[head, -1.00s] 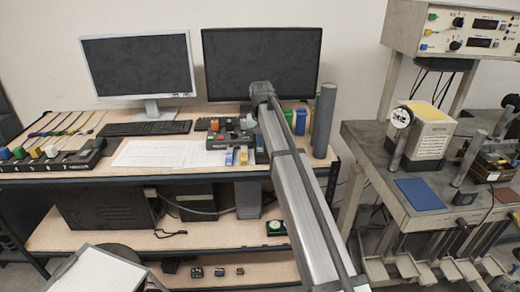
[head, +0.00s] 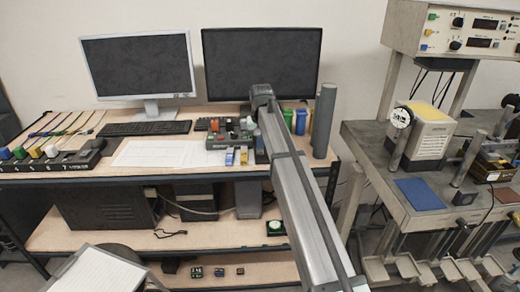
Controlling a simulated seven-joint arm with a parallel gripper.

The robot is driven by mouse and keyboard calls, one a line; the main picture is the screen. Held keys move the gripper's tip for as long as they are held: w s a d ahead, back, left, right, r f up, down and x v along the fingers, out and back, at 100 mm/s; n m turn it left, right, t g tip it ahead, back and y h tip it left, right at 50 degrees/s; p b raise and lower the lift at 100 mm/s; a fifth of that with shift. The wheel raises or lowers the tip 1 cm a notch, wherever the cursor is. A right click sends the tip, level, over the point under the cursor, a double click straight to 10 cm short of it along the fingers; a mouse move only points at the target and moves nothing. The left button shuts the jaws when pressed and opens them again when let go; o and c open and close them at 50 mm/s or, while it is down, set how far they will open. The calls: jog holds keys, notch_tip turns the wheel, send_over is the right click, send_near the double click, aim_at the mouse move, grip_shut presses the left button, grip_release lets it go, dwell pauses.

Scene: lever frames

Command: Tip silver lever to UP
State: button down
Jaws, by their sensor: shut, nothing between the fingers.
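A small lever unit (head: 218,144) with a dark body and coloured parts sits on the desk right of the papers. Blue and pale yellow tabs (head: 229,158) show at its front. A wider black lever frame (head: 45,167) with numbers and several coloured knobs lies at the desk's left. I cannot pick out the silver lever for certain or read its position; my arm covers the right side of the small unit. My arm rises from the bottom to a dark joint in front of the right monitor. My gripper's fingers cannot be made out; they seem hidden behind the arm.
Two monitors (head: 138,62) and a keyboard (head: 145,128) stand at the back. A grey cylinder (head: 324,120) stands upright right of my arm, with blue and green containers (head: 300,122) close by. The papers (head: 165,153) lie flat. A metal bench (head: 430,205) stands at right.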

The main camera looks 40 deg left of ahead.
jog(key=shift+f, duration=0.5)
dwell(0.3)
jog(key=shift+r, duration=3.5)
